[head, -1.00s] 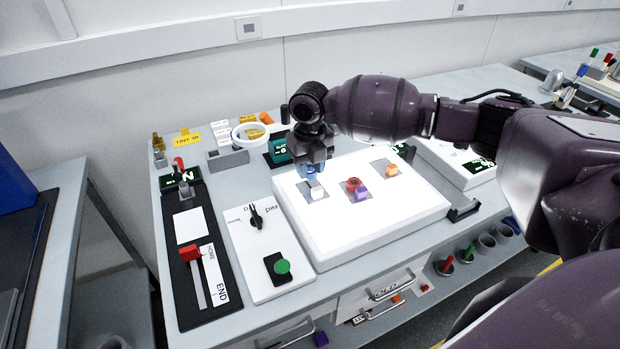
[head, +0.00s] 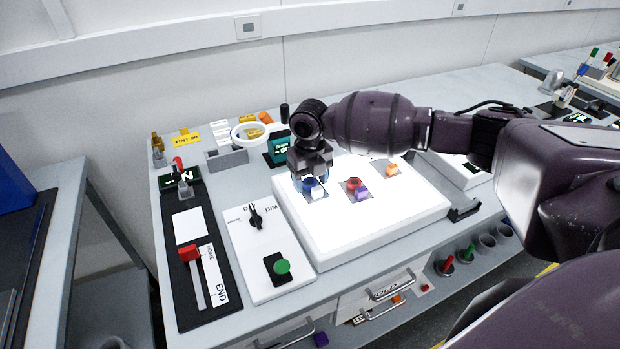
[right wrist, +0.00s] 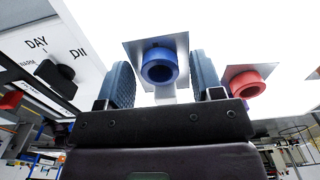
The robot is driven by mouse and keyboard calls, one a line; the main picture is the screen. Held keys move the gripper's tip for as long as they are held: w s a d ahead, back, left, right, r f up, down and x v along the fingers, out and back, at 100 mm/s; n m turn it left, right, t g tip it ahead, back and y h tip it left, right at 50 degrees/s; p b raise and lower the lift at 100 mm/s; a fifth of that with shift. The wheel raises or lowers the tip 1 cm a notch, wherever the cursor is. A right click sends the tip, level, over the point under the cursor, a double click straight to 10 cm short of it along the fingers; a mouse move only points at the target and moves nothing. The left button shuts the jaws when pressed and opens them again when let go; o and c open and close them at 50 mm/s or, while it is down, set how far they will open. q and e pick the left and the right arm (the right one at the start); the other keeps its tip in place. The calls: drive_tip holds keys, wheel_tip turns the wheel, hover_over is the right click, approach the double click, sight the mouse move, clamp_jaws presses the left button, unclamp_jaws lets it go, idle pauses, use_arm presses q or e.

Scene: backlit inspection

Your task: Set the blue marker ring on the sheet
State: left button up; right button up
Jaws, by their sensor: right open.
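The blue marker ring (head: 308,184) is at the left grey sheet (head: 322,196) on the bright light panel, beside a white cube (head: 317,193). In the right wrist view the ring (right wrist: 160,65) shows its round hole, with the grey sheet (right wrist: 133,50) behind it. My right gripper (head: 311,180) is open, low over the left sheet. Its two fingers stand on either side of the ring, with gaps visible in the wrist view. Whether the ring touches the white cube is hard to tell. My left gripper is out of view.
A red ring (head: 353,183) and a purple cube (head: 362,195) sit on the middle sheet; an orange piece (head: 391,170) is farther right. A dial panel (head: 240,228) with a green button (head: 282,267) stands left of the light panel (head: 345,235).

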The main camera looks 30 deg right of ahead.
sight(310, 181)
wheel_tip(310, 181, up, 12)
drive_tip(key=shift+r+p, duration=0.2)
drive_tip(key=shift+p, duration=0.2)
drive_tip(key=shift+f, duration=0.1)
idle(0.6)
